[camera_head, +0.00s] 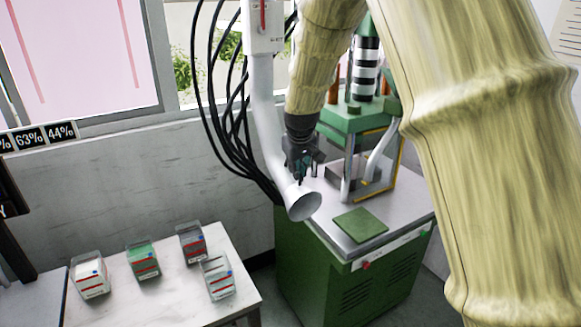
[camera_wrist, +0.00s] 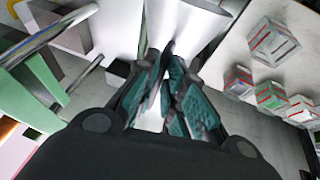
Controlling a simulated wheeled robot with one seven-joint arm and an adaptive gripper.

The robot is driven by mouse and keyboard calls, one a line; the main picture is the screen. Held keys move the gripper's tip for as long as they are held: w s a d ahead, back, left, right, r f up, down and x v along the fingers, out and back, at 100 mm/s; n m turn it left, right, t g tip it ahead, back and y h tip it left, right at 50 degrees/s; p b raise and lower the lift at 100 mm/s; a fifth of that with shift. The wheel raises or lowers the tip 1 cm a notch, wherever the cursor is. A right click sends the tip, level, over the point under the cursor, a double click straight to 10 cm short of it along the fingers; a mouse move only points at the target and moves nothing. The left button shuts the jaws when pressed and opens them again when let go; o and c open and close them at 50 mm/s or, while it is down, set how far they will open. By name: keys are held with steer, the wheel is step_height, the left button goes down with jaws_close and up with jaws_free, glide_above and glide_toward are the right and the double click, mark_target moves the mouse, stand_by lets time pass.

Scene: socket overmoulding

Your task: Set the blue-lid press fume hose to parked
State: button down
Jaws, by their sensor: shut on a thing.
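The white fume hose (camera_head: 268,120) hangs from a white box (camera_head: 264,25) and ends in a flared nozzle (camera_head: 304,203) at the left front edge of the green press (camera_head: 350,118). I see no blue lid on this press. My gripper (camera_head: 303,172) is at the hose just above the nozzle, its fingers partly hidden by the wrist. In the wrist view my gripper (camera_wrist: 170,98) has its teal fingers closed around a white part of the hose (camera_wrist: 188,22), with the flare beyond them.
The press stands on a green cabinet (camera_head: 325,265) with a grey top holding a green plate (camera_head: 361,224). Black cables (camera_head: 226,110) hang behind the hose. A white table (camera_head: 170,300) at the lower left carries several small boxes. Floor shows between table and cabinet.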

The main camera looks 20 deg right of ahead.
steer(key=shift+a+r, duration=0.1)
steer(key=shift+a, duration=0.05)
steer(key=c, duration=1.5)
jaws_free()
steer(key=v, duration=1.2)
